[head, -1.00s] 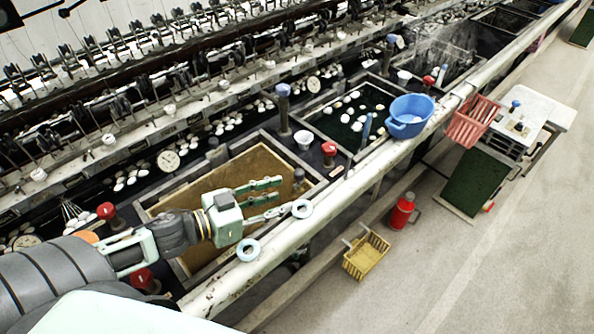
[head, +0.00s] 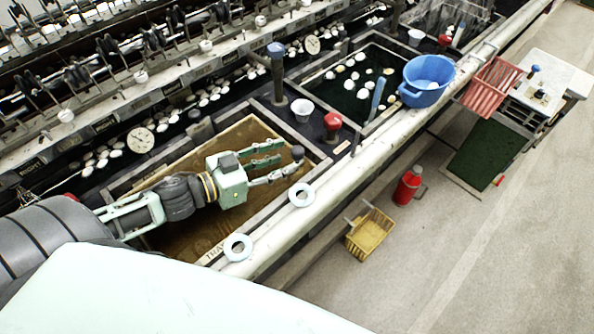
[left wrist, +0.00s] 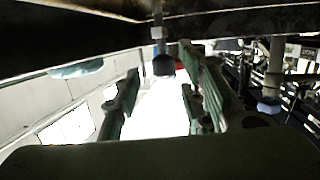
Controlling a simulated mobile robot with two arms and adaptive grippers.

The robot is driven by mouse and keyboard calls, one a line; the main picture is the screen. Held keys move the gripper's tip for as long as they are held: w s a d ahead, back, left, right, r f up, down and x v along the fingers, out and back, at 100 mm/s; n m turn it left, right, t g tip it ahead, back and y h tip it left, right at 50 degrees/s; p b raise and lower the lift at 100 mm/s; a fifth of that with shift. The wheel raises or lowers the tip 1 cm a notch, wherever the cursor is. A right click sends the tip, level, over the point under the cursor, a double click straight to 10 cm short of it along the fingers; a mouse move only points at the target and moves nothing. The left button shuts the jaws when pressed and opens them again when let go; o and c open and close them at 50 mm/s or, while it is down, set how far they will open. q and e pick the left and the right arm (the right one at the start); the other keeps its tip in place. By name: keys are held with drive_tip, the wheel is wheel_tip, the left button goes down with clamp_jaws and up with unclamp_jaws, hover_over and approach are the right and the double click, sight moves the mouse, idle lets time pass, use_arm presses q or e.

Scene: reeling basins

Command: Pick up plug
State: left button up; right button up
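A small dark knob-topped piece that looks like the plug (head: 298,153) stands at the right end of the brown-floored basin (head: 322,166). My left gripper (head: 286,160) reaches over this basin from the left, its green fingers spread, with the plug just beyond and between the fingertips. In the left wrist view the dark plug (left wrist: 163,64) shows between the two open fingers (left wrist: 163,98), apart from both. Its lower part is hard to make out in the head view. My right gripper is not in view.
Two pale rings (head: 238,247) (head: 301,195) sit on the front rail (head: 345,178). A blue tub (head: 428,80) sits right on the rail.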

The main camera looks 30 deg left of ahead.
sight(293, 157)
use_arm(q)
drive_tip(key=shift+w+d, duration=0.3)
drive_tip(key=shift+p+x, duration=0.3)
drive_tip(key=shift+x, duration=2.25)
drive_tip(key=shift+a+f, duration=0.1)
drive_tip(key=shift+c, duration=0.4)
clamp_jaws()
